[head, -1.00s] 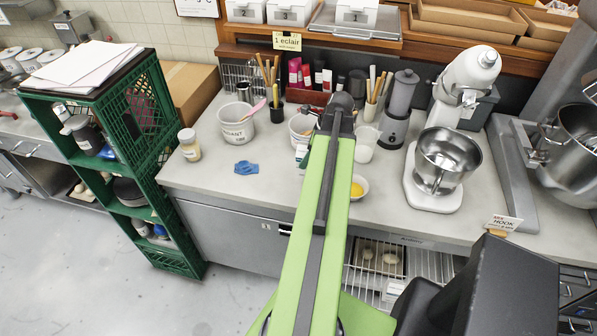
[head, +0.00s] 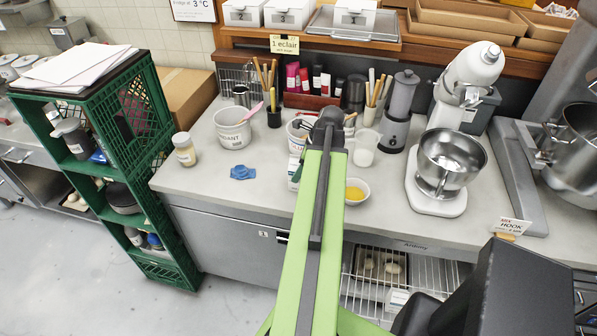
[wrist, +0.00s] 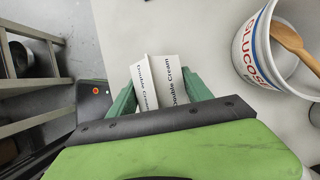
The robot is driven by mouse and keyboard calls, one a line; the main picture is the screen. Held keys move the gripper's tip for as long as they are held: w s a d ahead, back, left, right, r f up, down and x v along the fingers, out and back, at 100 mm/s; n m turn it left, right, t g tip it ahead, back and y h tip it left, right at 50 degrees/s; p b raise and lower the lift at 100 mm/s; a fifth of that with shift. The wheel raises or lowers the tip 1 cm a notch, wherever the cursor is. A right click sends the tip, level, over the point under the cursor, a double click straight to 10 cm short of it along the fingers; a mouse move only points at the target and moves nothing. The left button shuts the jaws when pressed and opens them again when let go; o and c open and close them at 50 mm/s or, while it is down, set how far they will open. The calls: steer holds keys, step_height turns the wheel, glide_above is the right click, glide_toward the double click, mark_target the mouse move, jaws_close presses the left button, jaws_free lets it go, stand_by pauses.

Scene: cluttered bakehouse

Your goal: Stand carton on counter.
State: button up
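A white carton (wrist: 160,84) marked "Double Cream" sits between the two green fingers of my gripper (wrist: 158,95) in the wrist view. The fingers press its sides, so my gripper is shut on it. In the head view part of the carton (head: 294,174) shows just left of my green arm, near the front of the counter (head: 205,182); the arm hides the rest and the gripper's fingertips. I cannot tell whether its base touches the counter or how far it tilts.
A "Glucose" tub (wrist: 262,45) with a wooden spoon stands close to the carton. A bowl with yolk (head: 357,191) is right of my arm, a blue item (head: 242,172) left. A fondant tub (head: 231,130), jar (head: 184,150) and mixer (head: 450,150) stand around.

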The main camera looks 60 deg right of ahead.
steer(key=o, duration=0.4)
steer(key=shift+r+p, duration=0.5)
steer(key=p+v, duration=1)
steer(key=v, duration=0.1)
steer(key=shift+s+r, duration=0.15)
